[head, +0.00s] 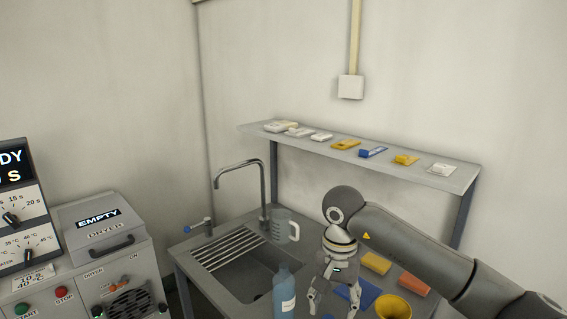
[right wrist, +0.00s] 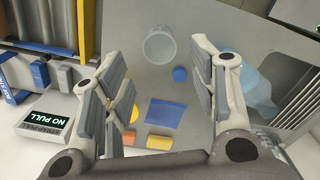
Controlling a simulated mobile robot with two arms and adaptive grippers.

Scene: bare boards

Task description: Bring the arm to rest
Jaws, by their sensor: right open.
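My right arm comes in from the right in the head view and bends down over the sink bench. My right gripper (head: 334,303) points down, open, and its fingers hold nothing. In the right wrist view the two fingers (right wrist: 158,62) stand wide apart, with bench top showing between them. A blue bottle (head: 284,296) stands just left of the gripper in the head view; it also shows beyond the right finger in the right wrist view (right wrist: 257,88). My left gripper is not in view.
A clear jug (head: 280,229) stands by the sink and tap (head: 266,180). Yellow and orange blocks (head: 376,262), a blue square (head: 366,291) and a yellow funnel (head: 393,308) are near the gripper. A shelf (head: 455,181) runs above. A dryer (head: 103,235) stands left.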

